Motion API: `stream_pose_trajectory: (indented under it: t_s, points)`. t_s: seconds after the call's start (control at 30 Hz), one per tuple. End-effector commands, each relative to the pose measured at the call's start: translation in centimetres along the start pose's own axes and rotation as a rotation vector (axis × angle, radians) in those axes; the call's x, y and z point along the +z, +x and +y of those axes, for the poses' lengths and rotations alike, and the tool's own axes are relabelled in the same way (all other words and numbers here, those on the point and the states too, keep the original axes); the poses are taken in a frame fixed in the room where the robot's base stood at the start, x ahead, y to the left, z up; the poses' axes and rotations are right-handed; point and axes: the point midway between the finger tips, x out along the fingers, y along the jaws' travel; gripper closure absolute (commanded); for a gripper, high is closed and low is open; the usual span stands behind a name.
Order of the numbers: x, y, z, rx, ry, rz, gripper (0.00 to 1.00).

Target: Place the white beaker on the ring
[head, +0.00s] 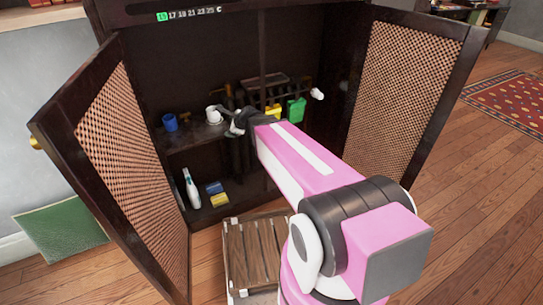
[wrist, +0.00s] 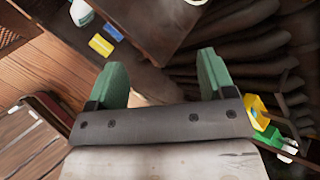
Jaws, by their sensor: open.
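The white beaker (head: 213,114), a small white cup, stands upright on the cabinet's middle shelf, to the right of a blue mug (head: 170,122). My gripper (head: 232,121) is just right of the white beaker in the head view, apparently empty. In the wrist view its two green fingers (wrist: 161,78) are spread wide, with nothing between them. A bit of white rim (wrist: 196,2) at the top edge of the wrist view may be the beaker; the rest is cut off. I cannot make out the ring in either view.
The dark cabinet has both lattice doors (head: 128,165) open. A white bottle (head: 192,188), blue sponge (head: 214,187) and yellow sponge (head: 220,200) are on the lower shelf. Yellow and green watering cans (head: 296,109) are right of my gripper. A wooden crate (head: 257,255) stands in front.

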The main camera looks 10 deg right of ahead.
Motion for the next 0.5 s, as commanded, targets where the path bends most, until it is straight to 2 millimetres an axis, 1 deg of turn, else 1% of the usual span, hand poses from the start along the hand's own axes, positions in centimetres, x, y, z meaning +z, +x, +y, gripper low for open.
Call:
stream_pose_trajectory:
  t_s: [0.03, 0.1, 0.17, 0.3, 0.4, 0.5]
  points:
    - [-1.2, -0.9, 1.1, 0.050, -0.133, 0.027, 0.24]
    - [-3.0, -2.0, 2.5, 0.134, -0.341, 0.060, 0.24]
    - [-4.5, -3.0, 3.7, 0.214, -0.517, 0.081, 0.24]
    - [-8.3, -5.8, 6.4, 0.424, -0.909, 0.096, 0.24]
    - [-11.0, -8.1, 8.2, 0.591, -1.164, 0.076, 0.24]
    - [-13.4, -10.5, 9.6, 0.751, -1.375, 0.031, 0.24]
